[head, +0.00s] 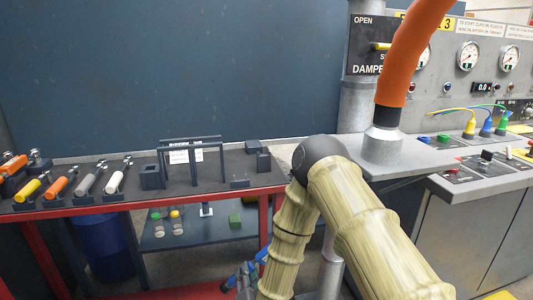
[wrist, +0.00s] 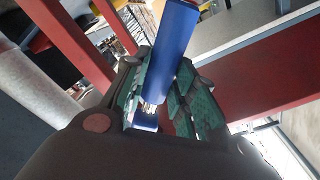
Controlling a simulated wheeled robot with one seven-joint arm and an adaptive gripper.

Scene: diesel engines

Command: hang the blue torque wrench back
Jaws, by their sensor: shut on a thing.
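The blue torque wrench shows in the wrist view as a thick blue handle (wrist: 172,45) between green-padded fingers. My gripper (wrist: 160,108) is shut on it, and the handle sticks out beyond the fingers. In the head view the blue wrench (head: 246,270) shows as a small blue part low in the picture, below the bench's right front corner. My gripper is there partly hidden behind my arm. The wrench's far end is hard to make out. A dark frame (head: 190,140) with uprights, crossbars and a white label stands on the bench, with no wrench visible on it.
Several tools with yellow, orange, grey and white handles (head: 115,181) lie in holders on the left of the red-edged bench (head: 150,203). A lower shelf (head: 180,236) holds small items. An orange duct and grey console (head: 470,200) stand right.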

